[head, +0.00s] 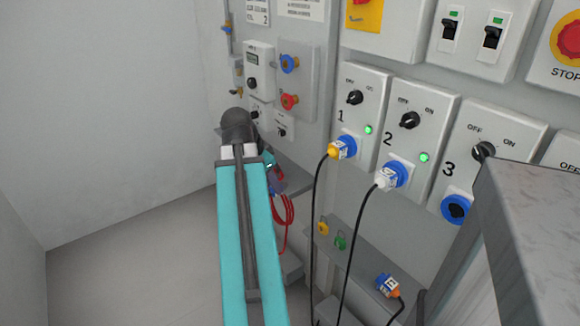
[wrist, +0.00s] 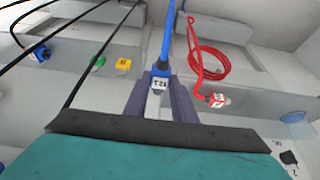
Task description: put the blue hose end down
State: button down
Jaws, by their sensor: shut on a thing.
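In the wrist view, my gripper (wrist: 166,90) is shut on the blue hose end (wrist: 160,82), which has a white tag. Its blue hose (wrist: 169,32) runs away towards the top of that view. The hose end is held between the two dark fingers; I cannot tell whether it touches anything below. In the head view my arm covers most of the gripper, and only a small part of it shows beside the red hose coil. The blue hose end cannot be made out clearly there.
Yellow (head: 323,228) and green (head: 341,242) fittings and a blue plug (head: 388,284) are on the lower ledge. Black cables hang from sockets 1 and 2. A grey metal block (head: 530,240) stands at right.

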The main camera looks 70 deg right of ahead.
jog(key=shift+d+r+p, duration=0.15)
jog(key=shift+d+p, duration=0.35)
jog(key=shift+p, duration=2.25)
jog(key=p, duration=0.5)
jog(key=shift+s+d+p, duration=0.15)
jog(key=shift+d+p, duration=0.1)
jog(key=shift+p, duration=0.15)
jog(key=d, duration=0.4)
jog(key=d+f+p, duration=0.1)
jog(key=d, duration=0.8)
jog(key=shift+s+d+f+p, duration=0.15)
jog(key=shift+d+f+p, duration=0.05)
jog(key=shift+f+p, duration=0.15)
jog(key=shift+f, duration=0.1)
jog(key=shift+f+p, duration=0.35)
jog(key=shift+f, duration=1.35)
jog(key=shift+f, duration=0.15)
jog(key=c, duration=1.5)
grip_release()
